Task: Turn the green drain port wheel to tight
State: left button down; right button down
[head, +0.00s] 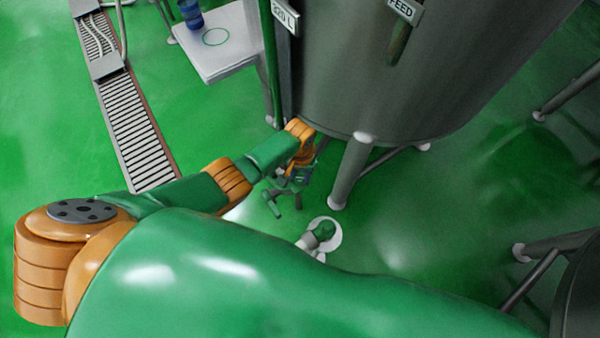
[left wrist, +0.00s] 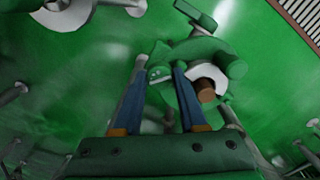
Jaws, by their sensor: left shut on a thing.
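The green drain port wheel (left wrist: 188,52) shows in the left wrist view as a green piece with spokes or arms, next to a white ring with a brown centre. In the head view, small green parts (head: 273,197) show below the tank, close to my left gripper (head: 298,176). My left gripper also shows in the left wrist view (left wrist: 161,66), its two dark fingers closed on a green part of the wheel. The gripper partly hides the wheel, and its turned position cannot be told. My right gripper is not in view.
A large grey tank (head: 390,85) stands above on grey legs (head: 352,170). A white round fitting with a green part (head: 322,235) is near the floor. A floor grate (head: 140,145) and a white table (head: 222,50) with a blue item are at upper left.

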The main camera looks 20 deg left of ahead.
aim_at(300, 178)
pick_arm(q)
jog(key=m, duration=0.4)
jog(key=shift+m, duration=2.8)
jog(key=shift+c, duration=2.3)
grip_release()
notch_tip(300, 178, up, 7)
jog(key=p, duration=0.4)
jog(key=shift+r, duration=0.1)
